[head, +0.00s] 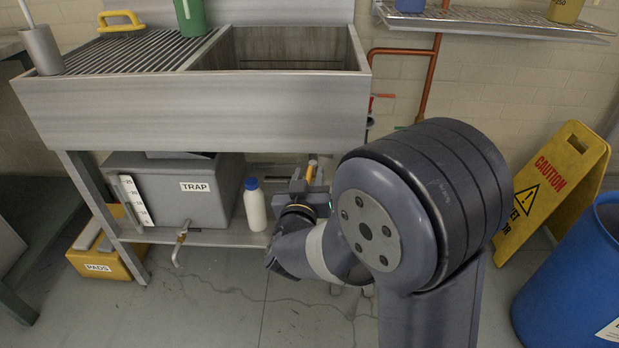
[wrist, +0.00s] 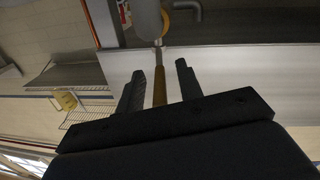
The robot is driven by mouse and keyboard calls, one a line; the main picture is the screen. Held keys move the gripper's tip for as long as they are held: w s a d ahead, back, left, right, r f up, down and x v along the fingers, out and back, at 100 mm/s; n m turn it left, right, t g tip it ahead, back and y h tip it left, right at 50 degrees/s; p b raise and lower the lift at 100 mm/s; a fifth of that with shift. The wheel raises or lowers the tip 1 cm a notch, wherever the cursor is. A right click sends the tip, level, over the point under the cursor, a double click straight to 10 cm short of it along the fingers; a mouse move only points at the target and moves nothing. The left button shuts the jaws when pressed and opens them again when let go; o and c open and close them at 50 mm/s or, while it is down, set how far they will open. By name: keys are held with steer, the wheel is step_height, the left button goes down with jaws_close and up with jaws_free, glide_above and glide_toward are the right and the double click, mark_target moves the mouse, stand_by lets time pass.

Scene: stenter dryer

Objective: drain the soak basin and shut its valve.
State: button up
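The soak basin (head: 295,52) is a grey metal sink with a dark line along its inner wall; I cannot tell whether liquid is in it. Below it, an orange-yellow valve handle (head: 311,171) shows just above my gripper (head: 309,187). In the wrist view the handle (wrist: 159,88) hangs from a grey valve body (wrist: 146,18) and lies between the fingers of my gripper (wrist: 160,72). The fingers are apart, with a gap on each side of the handle. My arm hides part of the area under the basin in the head view.
A grey TRAP tank (head: 170,195) with a level scale and spigot (head: 181,238) stands on the lower shelf. A white bottle (head: 255,206) with a blue cap stands close left of my gripper. A yellow caution sign (head: 550,190) and blue drum (head: 575,270) are at right.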

steer(key=shift+w+d, duration=0.1)
steer(key=shift+w, duration=0.5)
jaws_close()
